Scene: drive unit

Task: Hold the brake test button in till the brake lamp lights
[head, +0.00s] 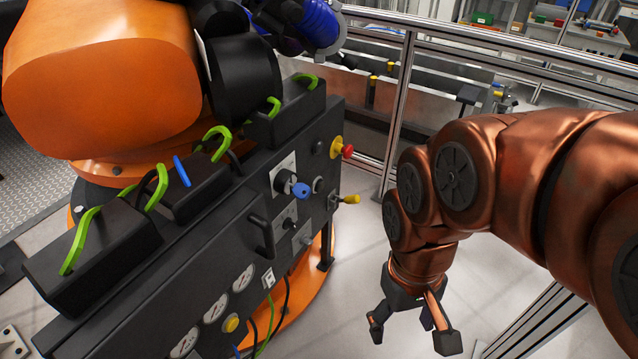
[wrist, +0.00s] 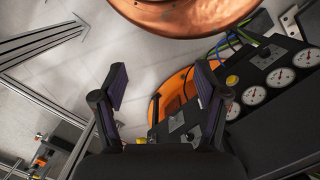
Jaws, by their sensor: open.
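The dark drive unit panel (head: 222,262) stands left of my gripper. A yellow round button (head: 231,323) sits low on its face beside the gauges, and also shows in the wrist view (wrist: 232,80). A yellow knob (head: 350,199) sticks out at the panel's right end. No label is readable, so I cannot tell which control is the brake test button. I cannot pick out the brake lamp or see any lit lamp. My gripper (head: 412,335) is open and empty, pointing down, apart from the panel on its right. Its spread fingers also show in the wrist view (wrist: 160,85).
A blue key-like knob (head: 300,190) and a red mushroom button (head: 347,151) protrude from the panel. A black handle (head: 262,236) stands out from its face. Green cables (head: 218,138) loop above. A metal fence (head: 398,110) stands behind. Open floor lies between panel and gripper.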

